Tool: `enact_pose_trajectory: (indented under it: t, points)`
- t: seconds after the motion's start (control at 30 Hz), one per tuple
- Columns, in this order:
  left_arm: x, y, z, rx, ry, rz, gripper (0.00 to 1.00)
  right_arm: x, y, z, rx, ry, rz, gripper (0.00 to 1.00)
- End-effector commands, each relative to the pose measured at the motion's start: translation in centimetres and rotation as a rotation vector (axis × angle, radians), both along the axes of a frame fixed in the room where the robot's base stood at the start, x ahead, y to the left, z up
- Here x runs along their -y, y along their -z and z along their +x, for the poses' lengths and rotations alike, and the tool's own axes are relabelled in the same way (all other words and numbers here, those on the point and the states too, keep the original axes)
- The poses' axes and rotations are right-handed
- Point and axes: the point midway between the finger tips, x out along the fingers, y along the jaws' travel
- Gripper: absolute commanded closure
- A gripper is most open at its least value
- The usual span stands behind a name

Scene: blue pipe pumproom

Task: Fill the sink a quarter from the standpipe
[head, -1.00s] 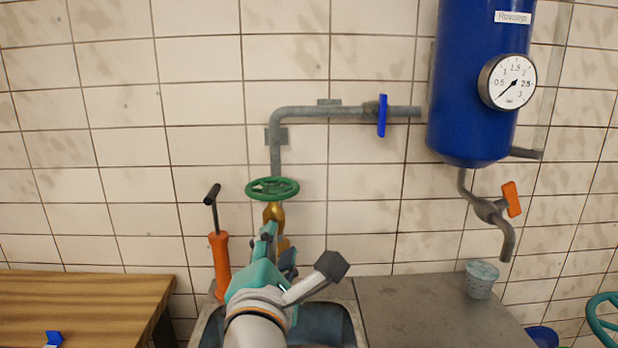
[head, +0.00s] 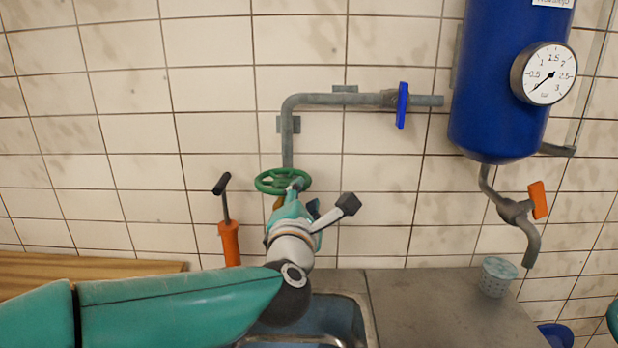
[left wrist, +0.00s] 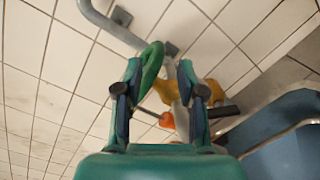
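The standpipe's green handwheel (head: 283,181) sits under the grey pipe (head: 288,145), above a brass body mostly hidden by my gripper. My left gripper (head: 298,187) reaches up to the wheel's front right rim. In the left wrist view its fingers (left wrist: 160,72) are apart, and the wheel (left wrist: 151,66) shows edge-on between them, close to the left finger. I cannot tell whether they touch. The brass body (left wrist: 207,93) shows beyond the right finger. The sink (head: 362,318) lies below, partly hidden by my arm; its water level cannot be told. My right gripper is not in view.
A blue lever (head: 402,105) stands on the pipe towards the blue tank (head: 500,110). An orange-handled valve (head: 538,200) hangs below the tank. A cup (head: 497,278) stands on the grey counter (head: 430,310). An orange pump (head: 230,243) stands left of the wheel.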

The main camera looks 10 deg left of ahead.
Motion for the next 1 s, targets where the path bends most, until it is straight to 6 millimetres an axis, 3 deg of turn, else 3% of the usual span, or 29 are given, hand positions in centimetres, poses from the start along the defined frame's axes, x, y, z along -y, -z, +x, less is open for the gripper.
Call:
enact_pose_trajectory:
  t: [0.1,0.3,0.77,1.0]
  points:
    - [-0.3,-0.2,2.5,-0.002,-0.002,0.0,0.61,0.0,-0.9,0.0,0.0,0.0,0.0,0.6]
    - [-0.6,-0.1,5.4,-0.001,-0.002,-0.001,0.61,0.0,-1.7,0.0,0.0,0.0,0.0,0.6]
    - [-0.7,0.0,6.5,0.0,0.0,0.0,0.61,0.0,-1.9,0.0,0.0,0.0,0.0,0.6]
    - [-0.7,0.1,6.5,-0.002,0.0,0.0,0.99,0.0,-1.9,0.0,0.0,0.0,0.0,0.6]
